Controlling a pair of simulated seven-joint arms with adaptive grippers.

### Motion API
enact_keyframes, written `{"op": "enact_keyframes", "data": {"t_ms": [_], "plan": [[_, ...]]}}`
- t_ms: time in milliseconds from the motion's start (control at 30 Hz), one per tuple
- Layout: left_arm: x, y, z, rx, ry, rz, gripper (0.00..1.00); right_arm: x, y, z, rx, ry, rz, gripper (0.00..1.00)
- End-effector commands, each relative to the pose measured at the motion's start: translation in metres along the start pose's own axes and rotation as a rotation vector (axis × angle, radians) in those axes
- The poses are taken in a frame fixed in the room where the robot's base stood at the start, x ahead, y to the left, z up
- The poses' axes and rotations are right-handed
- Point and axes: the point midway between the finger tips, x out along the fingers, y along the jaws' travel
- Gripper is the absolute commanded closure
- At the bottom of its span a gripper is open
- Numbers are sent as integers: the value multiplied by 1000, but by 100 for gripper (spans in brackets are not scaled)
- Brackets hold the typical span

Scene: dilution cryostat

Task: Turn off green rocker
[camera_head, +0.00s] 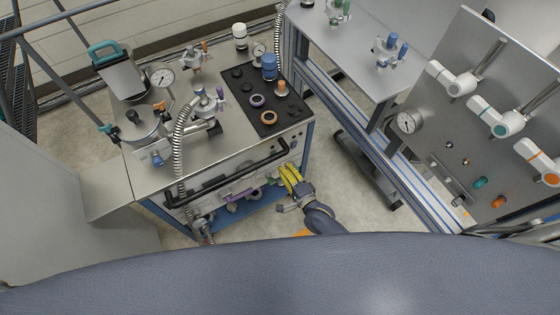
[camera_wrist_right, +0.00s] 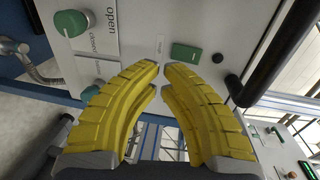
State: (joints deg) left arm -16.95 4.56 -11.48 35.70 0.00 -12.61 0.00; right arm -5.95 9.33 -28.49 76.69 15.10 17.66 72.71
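The green rocker (camera_wrist_right: 185,52) is a small green rectangle on the pale front panel, just beyond my fingertips in the right wrist view. I cannot make it out in the head view. My right gripper (camera_wrist_right: 161,68) has yellow ribbed fingers whose tips nearly meet, with nothing between them. The tips lie just below the rocker in the picture; I cannot tell whether they touch the panel. In the head view my right gripper (camera_head: 290,178) is at the front of the steel cart (camera_head: 150,185). My left gripper is not in view.
A green knob (camera_wrist_right: 70,22) sits beside the "open" and "closed" lettering. A black handle bar (camera_wrist_right: 270,62) stands out from the panel close to my right finger. A steel frame bench (camera_head: 400,85) stands right of the cart, with floor between.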

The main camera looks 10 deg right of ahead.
Motion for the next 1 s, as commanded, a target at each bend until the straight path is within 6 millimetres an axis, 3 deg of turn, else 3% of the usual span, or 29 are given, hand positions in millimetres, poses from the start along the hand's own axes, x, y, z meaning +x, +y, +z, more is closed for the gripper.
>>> {"op": "enact_keyframes", "data": {"t_ms": [200,500,1000], "plan": [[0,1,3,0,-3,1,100,-41,12,0,0,0,2,100],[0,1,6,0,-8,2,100,-76,22,0,1,0,1,100],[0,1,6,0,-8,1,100,-86,25,0,1,1,-1,100]]}}
